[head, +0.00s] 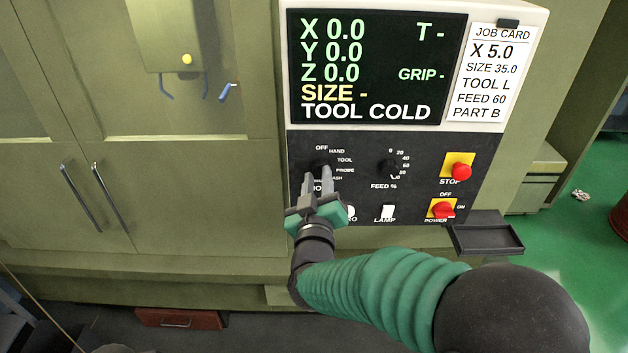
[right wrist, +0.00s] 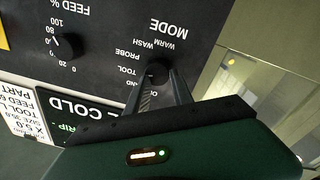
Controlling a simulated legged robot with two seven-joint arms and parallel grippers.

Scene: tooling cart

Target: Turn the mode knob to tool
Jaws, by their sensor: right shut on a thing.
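The mode knob (head: 320,168) is a small black knob on the dark control panel (head: 360,215), with OFF, HAND, TOOL, PROBE and wash labels around its right side. It also shows in the right wrist view (right wrist: 157,71), upside down, between the fingertips. My right gripper (head: 320,178) is shut on the mode knob, one finger on each side. Its fingers also show in the right wrist view (right wrist: 163,80). The fingers partly hide the knob, and I cannot tell which label its pointer faces. My left gripper is not in view.
The feed knob (head: 388,168) is right of the mode knob. The red stop button (head: 461,171), the power switch (head: 442,209) and the lamp switch (head: 387,212) are close by. The screen (head: 375,68) above reads TOOL COLD. A job card (head: 486,72) hangs beside it.

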